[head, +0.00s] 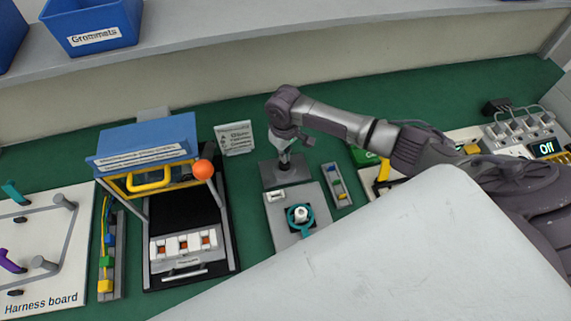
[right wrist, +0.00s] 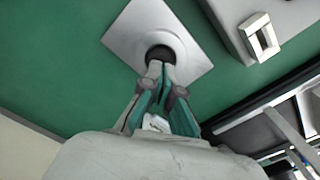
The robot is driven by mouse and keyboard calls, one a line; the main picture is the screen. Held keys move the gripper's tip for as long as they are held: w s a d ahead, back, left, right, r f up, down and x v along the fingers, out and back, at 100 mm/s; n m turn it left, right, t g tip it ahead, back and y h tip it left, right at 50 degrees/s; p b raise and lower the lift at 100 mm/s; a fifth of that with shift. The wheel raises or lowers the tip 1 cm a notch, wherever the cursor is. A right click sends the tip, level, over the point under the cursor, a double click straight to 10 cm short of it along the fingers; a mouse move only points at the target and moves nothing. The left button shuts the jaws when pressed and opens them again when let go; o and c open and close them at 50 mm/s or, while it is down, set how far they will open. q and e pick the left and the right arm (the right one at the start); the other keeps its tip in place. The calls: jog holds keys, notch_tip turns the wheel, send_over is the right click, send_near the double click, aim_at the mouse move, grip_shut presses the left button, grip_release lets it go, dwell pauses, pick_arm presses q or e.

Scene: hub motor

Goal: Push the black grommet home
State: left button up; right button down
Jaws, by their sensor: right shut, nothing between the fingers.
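The black grommet (right wrist: 161,53) shows in the right wrist view as a dark ring in the middle of a square grey metal plate (right wrist: 125,38). In the head view the plate (head: 272,181) lies on the green bench top; the arm hides the grommet there. My right gripper (right wrist: 161,70) is shut and empty, with its fingertips together over the near edge of the grommet. I cannot tell whether the tips touch it or how deep it sits. In the head view my right gripper (head: 284,158) points down over the plate. My left gripper is not in view.
A grey fixture (head: 288,236) with a teal ring stands just in front of the plate. A small tray (head: 337,185) lies to its right. A blue-topped press (head: 150,145) with an orange knob stands at left. A blue Grommets bin (head: 92,22) is on the shelf behind.

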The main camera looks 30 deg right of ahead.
jog(key=shift+f+b, duration=0.5)
jog(key=shift+f, duration=0.75)
dwell(0.4)
notch_tip(320, 180, up, 7)
jog(key=p, duration=0.8)
jog(key=shift+r, duration=0.1)
dwell(0.4)
